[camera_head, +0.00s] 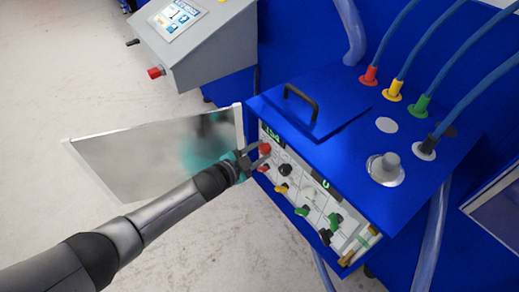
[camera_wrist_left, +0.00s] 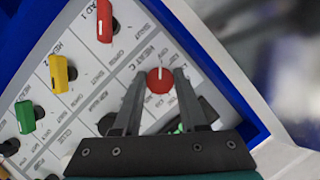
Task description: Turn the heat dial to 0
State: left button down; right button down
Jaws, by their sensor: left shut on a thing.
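The heat dial (camera_wrist_left: 160,81) is a round red knob with a white pointer line, beside the printed word HEAT on a white panel. In the left wrist view its pointer points toward the top of the picture. My left gripper (camera_wrist_left: 158,88) has one finger on each side of the dial and is shut on it. In the head view the gripper (camera_head: 259,157) is at the upper left of the panel, by the red dial (camera_head: 264,148). The numbers around the dial are too blurred to read. My right gripper is not in view.
The panel carries other knobs: red (camera_wrist_left: 104,20), yellow (camera_wrist_left: 58,73) and green (camera_wrist_left: 25,117). They sit on a blue cabinet (camera_head: 400,220). An open metal door (camera_head: 150,158) stands left of the panel, behind my left arm. A grey console (camera_head: 205,45) stands at the back.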

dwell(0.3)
pick_arm(q)
jog(key=shift+c, duration=2.2)
grip_release()
jog(key=shift+s+a+r, duration=0.15)
jog(key=shift+s+a, duration=0.2)
jog(key=p+v, duration=0.2)
jog(key=v, duration=1.2)
jog(key=shift+s, duration=0.15)
